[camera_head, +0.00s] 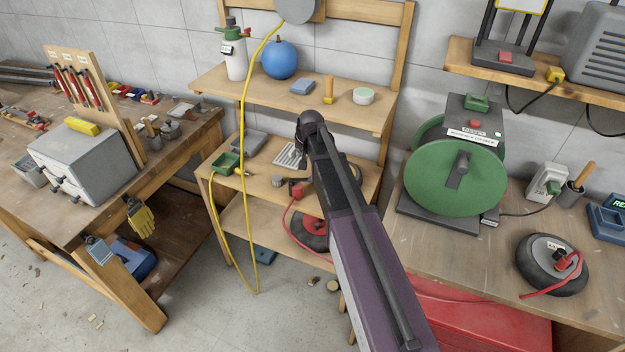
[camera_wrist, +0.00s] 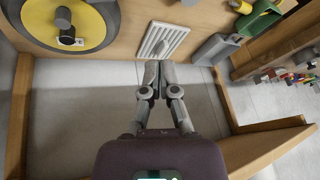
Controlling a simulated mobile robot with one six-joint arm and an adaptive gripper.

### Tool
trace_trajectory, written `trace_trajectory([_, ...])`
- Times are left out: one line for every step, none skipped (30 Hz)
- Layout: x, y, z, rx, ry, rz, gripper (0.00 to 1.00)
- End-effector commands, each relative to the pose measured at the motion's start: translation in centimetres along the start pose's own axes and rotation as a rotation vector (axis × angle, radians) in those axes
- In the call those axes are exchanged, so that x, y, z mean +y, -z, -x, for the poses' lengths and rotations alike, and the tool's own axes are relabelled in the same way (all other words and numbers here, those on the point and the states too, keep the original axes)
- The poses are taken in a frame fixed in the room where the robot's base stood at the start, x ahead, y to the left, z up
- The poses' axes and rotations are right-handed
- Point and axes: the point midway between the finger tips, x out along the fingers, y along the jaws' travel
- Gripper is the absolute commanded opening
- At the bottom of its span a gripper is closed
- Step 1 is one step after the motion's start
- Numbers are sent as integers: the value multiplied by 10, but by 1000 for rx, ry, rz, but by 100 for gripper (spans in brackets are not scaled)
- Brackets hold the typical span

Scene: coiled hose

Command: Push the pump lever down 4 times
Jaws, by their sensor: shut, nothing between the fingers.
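A white bottle (camera_head: 236,66) with a green pump head (camera_head: 234,33) stands upright at the left end of the upper shelf in the head view. In the head view my arm reaches toward the middle shelf and hides the fingertips. The bottle is not recognisable in the wrist view.
A blue ball (camera_head: 279,59) sits beside the bottle. A yellow hose (camera_head: 243,125) hangs in front of the shelves. A yellow-hubbed wheel (camera_wrist: 88,20) is left of the gripper. A green reel (camera_head: 445,180) stands on the right bench.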

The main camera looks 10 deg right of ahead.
Motion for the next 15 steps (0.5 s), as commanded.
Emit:
trace_trajectory([3,-4,-5,0,0,0,0])
trace_trajectory([4,-5,-7,0,0,-1,0])
trace_trajectory([5,-7,-10,0,0,-1,0])
trace_trajectory([7,-8,-11,0,0,-1,0])
trace_trajectory([8,-9,-13,0,0,-1,0])
trace_trajectory([10,-11,-16,0,0,-1,0])
trace_trajectory([11,-13,-18,0,0,-1,0])
trace_trajectory([12,-14,-20,0,0,-1,0])
trace_trajectory([14,-16,-22,0,0,-1,0])
trace_trajectory([15,-17,-24,0,0,-1,0])
trace_trajectory([17,-18,-26,0,0,-1,0])
trace_trajectory([18,-20,-28,0,0,0,0])
trace_trajectory([20,-22,-30,0,0,0,0])
trace_trajectory([21,-23,-32,0,0,0,0])
trace_trajectory([23,-25,-34,0,0,0,0])
